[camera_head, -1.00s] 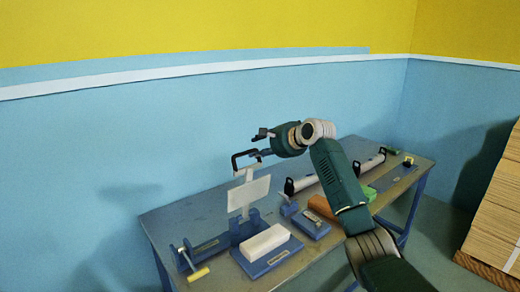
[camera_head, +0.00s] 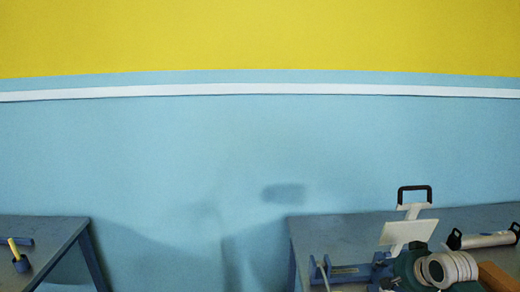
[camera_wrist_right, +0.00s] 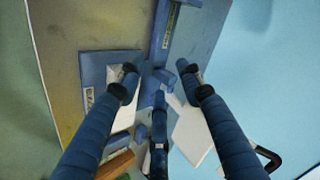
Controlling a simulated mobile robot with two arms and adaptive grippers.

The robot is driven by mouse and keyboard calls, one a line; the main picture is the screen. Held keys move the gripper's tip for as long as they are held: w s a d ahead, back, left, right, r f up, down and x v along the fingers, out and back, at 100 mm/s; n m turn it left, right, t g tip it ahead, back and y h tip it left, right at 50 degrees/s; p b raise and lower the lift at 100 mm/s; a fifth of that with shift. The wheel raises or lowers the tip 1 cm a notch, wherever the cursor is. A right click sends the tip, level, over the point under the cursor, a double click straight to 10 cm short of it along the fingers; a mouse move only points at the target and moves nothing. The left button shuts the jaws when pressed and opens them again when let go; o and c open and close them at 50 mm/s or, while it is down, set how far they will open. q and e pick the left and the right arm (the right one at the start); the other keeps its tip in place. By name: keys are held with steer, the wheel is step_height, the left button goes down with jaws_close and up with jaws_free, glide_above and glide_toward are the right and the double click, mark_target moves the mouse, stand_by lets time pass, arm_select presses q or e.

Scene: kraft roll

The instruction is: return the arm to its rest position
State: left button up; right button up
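My right arm, with its green link and pale wrist ring (camera_head: 450,268), shows at the bottom right of the head view, in front of the white plate (camera_head: 408,232) with a black handle (camera_head: 414,188) on top. Its fingertips are not clear there. In the right wrist view, my right gripper (camera_wrist_right: 159,82) has its three blue fingers spread apart, with nothing held between them. The white plate (camera_wrist_right: 193,130) and the black handle (camera_wrist_right: 268,158) lie beyond the fingers at the right. My left gripper is not in view.
The workbench (camera_head: 345,235) also carries a blue clamp-like fixture (camera_head: 345,272), a white cylinder (camera_head: 485,240) and an orange block (camera_head: 495,277). Another table (camera_head: 40,238) stands at the left. A gap separates the two tables, before the blue wall.

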steer(key=s+a+f+n+g, duration=0.1)
steer(key=s+a+f+n, duration=0.1)
steer(key=s+a+f, duration=0.35)
steer(key=s+a+f+n+g, duration=0.1)
steer(key=s+a+f+n, duration=0.2)
steer(key=s, duration=0.5)
steer(key=s+a+f+n+g, duration=0.1)
steer(key=s+a+f+n, duration=0.1)
steer(key=s+a+f, duration=0.3)
steer(key=s+a+n+g, duration=0.1)
steer(key=s+a+n, duration=0.1)
steer(key=s, duration=0.8)
steer(key=s+a+n+g, duration=0.1)
steer(key=s+n, duration=0.1)
steer(key=s, duration=0.8)
steer(key=s+f+g+b, duration=0.1)
steer(key=s+f+b, duration=0.2)
steer(key=f, duration=2.7)
steer(key=s+d+f+g+b, duration=0.1)
steer(key=s+d+f, duration=0.2)
steer(key=s+f, duration=1.3)
steer(key=shift+s+n+h, duration=0.15)
steer(key=shift+n+h, duration=0.15)
